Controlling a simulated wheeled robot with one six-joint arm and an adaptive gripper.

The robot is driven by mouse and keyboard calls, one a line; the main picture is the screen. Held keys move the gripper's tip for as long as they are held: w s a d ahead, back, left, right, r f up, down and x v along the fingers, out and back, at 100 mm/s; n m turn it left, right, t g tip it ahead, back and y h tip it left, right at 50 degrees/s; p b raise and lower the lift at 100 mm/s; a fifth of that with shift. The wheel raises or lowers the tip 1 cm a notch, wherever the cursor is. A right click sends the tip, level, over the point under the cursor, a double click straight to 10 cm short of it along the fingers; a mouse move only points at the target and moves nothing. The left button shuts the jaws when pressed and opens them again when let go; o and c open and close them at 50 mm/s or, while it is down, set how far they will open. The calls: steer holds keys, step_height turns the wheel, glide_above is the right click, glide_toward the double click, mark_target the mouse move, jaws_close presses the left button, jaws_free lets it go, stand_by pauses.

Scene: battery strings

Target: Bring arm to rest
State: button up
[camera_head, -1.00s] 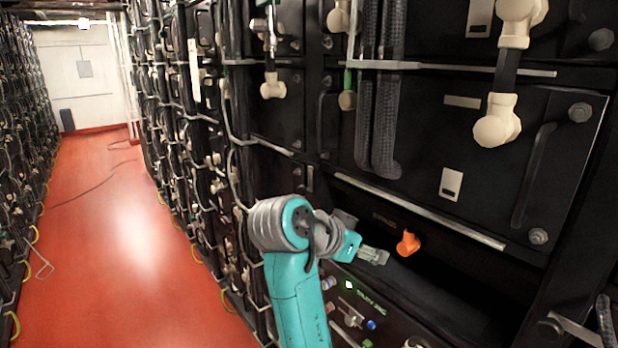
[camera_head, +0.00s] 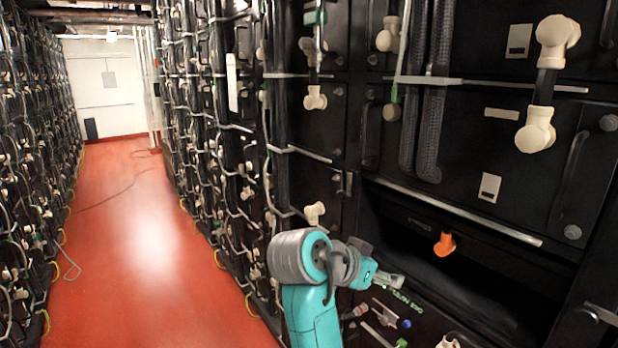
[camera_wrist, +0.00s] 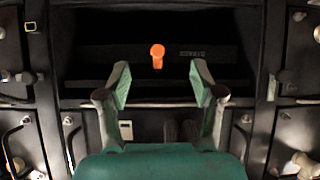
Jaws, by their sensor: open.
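My gripper (camera_head: 392,281) is at the end of my folded teal arm, low in the middle right of the head view, in front of the battery rack. In the wrist view my gripper (camera_wrist: 160,84) shows two teal-padded fingers spread apart with nothing between them. An orange knob (camera_head: 445,244) sits in a dark open bay (camera_head: 400,215) of the rack, to the right of the gripper in the head view. The orange knob (camera_wrist: 157,56) shows beyond the fingertips in the wrist view, apart from them.
Battery racks (camera_head: 30,150) line both sides of a red-floored aisle (camera_head: 150,250). The aisle is clear except for a thin cable on the floor. A white door (camera_head: 105,90) stands at the far end. Cream connectors (camera_head: 537,130) and grey rails (camera_head: 455,212) stick out from the right rack.

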steer(key=s+d+f+n+t+y, duration=0.2)
steer(key=s+d+f+n, duration=0.15)
steer(key=f, duration=0.95)
steer(key=s+d+f+n+t+y, duration=0.15)
steer(key=s+f+n, duration=0.3)
steer(key=f, duration=0.85)
steer(key=s+f+n+t+y, duration=0.2)
steer(key=s+f, duration=0.4)
steer(key=s, duration=0.2)
steer(key=s+f+n+y, duration=0.2)
steer(key=s+f+y, duration=0.1)
steer(key=s, duration=1.5)
steer(key=s+r+m+t, duration=0.1)
steer(key=s+r, duration=0.4)
steer(key=s, duration=0.3)
steer(key=s+r+t, duration=0.1)
steer(key=s+r, duration=0.3)
steer(key=s, duration=0.4)
steer(key=shift+r+m+y, duration=0.35)
steer(key=shift+m, duration=0.05)
steer(key=shift+s+t, duration=0.1)
steer(key=shift+t, duration=0.15)
